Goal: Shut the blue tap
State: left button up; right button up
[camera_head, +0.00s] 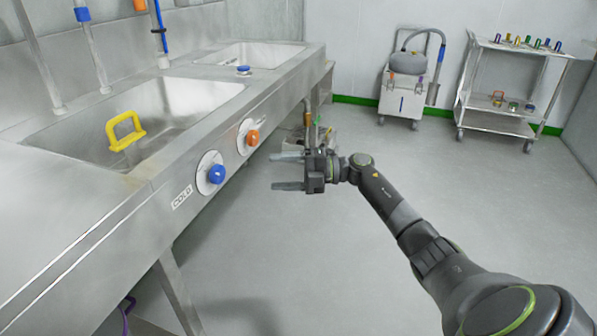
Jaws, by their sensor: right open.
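The blue tap (216,174) is a round blue knob on a white disc, set on the front panel of the steel sink unit. A label reading "COLD" (182,197) is beside it, to the lower left. An orange tap (252,137) on a similar disc sits further along the same panel. My right gripper (288,171) is open and empty, in front of the panel, to the right of the blue tap and apart from it. Its two fingers point left toward the panel. My left gripper is not in view.
The steel sink unit (95,228) runs along the left, with a yellow handle-shaped item (125,131) in the near basin. A white wheeled machine (402,95) and a steel trolley (500,119) stand at the back. The grey floor (330,260) is clear around my right arm.

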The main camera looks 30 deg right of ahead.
jog(key=shift+v, duration=2.15)
